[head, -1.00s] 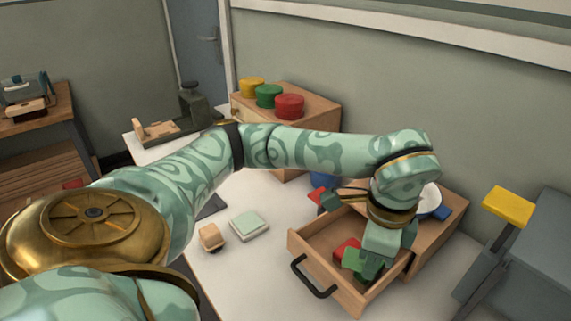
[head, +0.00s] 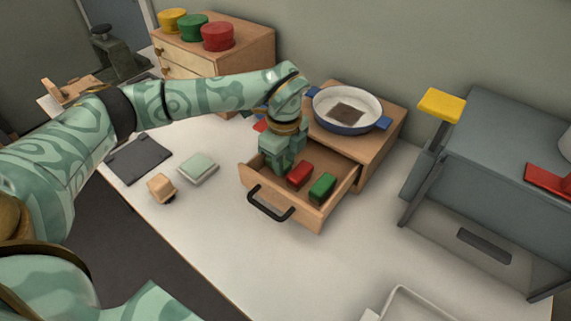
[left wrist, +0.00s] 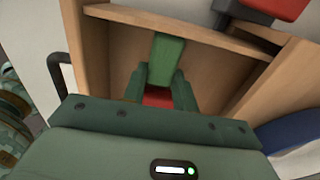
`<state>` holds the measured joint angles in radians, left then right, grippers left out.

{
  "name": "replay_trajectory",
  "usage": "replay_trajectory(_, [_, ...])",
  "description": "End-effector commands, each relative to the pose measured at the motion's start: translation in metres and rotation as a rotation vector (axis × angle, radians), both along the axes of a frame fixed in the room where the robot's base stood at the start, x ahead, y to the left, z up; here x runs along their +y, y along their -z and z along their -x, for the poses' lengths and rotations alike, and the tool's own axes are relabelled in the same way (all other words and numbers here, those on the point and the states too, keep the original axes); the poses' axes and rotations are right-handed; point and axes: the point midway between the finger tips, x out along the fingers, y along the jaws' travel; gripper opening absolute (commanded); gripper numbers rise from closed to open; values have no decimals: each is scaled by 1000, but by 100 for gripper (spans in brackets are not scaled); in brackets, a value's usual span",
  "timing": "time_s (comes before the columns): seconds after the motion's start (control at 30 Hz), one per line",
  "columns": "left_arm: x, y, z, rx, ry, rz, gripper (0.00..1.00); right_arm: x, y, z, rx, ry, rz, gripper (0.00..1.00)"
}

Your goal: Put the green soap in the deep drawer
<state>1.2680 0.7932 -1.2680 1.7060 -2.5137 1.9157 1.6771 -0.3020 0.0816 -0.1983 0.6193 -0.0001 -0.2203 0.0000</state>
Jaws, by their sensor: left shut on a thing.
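The open drawer (head: 286,203) sticks out from a low wooden cabinet. My left gripper (head: 277,168) is down inside it, at its left side. The red block also shows between the fingers (left wrist: 157,97). My right gripper is not in view.
A blue-rimmed white pan (head: 347,108) stands on the low cabinet. A taller cabinet (head: 250,55) stands behind, with yellow, green and red round pieces on top. A pale green pad (head: 198,169) and a small wooden block (head: 161,188) lie left of the drawer.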

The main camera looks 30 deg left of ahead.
Motion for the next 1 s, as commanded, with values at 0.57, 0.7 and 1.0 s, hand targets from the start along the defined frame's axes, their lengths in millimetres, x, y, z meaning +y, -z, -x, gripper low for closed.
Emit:
replay_trajectory(0.57, [0,11,0,0,0,0,50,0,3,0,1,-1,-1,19])
replay_trajectory(0.7, [0,11,0,0,-1,0,50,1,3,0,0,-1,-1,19])
replay_trajectory(1.0, [0,-28,-1,-7,-1,0,50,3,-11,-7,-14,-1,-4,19])
